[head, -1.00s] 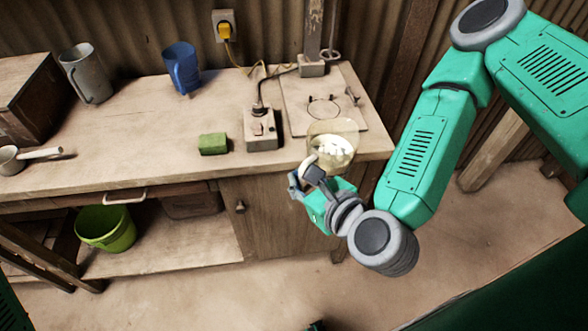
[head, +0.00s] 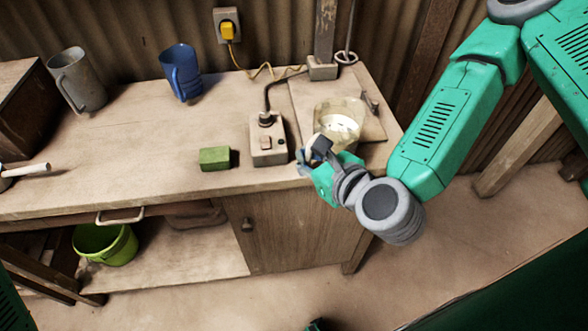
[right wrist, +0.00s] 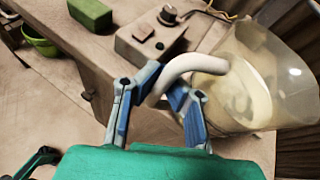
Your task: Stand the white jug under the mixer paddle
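The jug (head: 343,108) is see-through and yellowish, with pale contents and a white handle (right wrist: 195,64). My right gripper (head: 312,152) is shut on the handle and holds the jug over the front of the square board (head: 376,131). In the right wrist view, the gripper's blue fingers (right wrist: 158,98) lie on both sides of the handle. The gap under the jug cannot be judged. A thin rod with a loop at its end (head: 346,57), perhaps the paddle, hangs beside the post (head: 325,35) behind the board. My left gripper is not clearly visible.
A switch box (head: 268,146) with a cable stands left of the board, close to the jug. A green block (head: 214,158), a blue jug (head: 181,72) and a grey jug (head: 77,80) are farther left. A small clamp (head: 371,102) sits at the board's right.

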